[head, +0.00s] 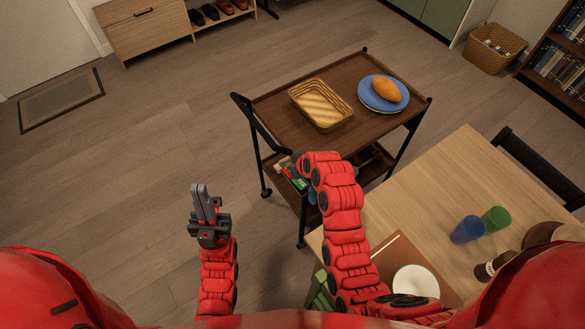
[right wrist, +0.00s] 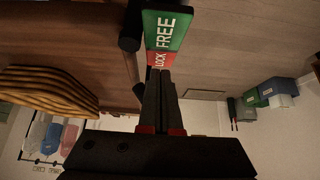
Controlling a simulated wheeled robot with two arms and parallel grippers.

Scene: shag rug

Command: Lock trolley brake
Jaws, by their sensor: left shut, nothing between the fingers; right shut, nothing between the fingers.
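The trolley (head: 270,100) is dark wood with a black frame and stands in the middle of the head view. A label, green with FREE and red with LOCK (right wrist: 165,40), shows in the right wrist view; a small green and red patch (head: 301,184) shows below the trolley's top in the head view. Black rod-like parts (right wrist: 130,43) lie left of the label; I cannot tell which is the brake lever. My right gripper (right wrist: 160,73) is shut and empty, its tips at the LOCK end of the label; contact is unclear. My left gripper (head: 199,188) is shut and empty above the floor.
A wicker basket (head: 320,105) and a blue plate (head: 383,94) with bread sit on the trolley top. A wooden table (head: 435,180) with cups (head: 467,229) and a white plate (head: 416,282) stands at right. The floor left of the trolley is clear.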

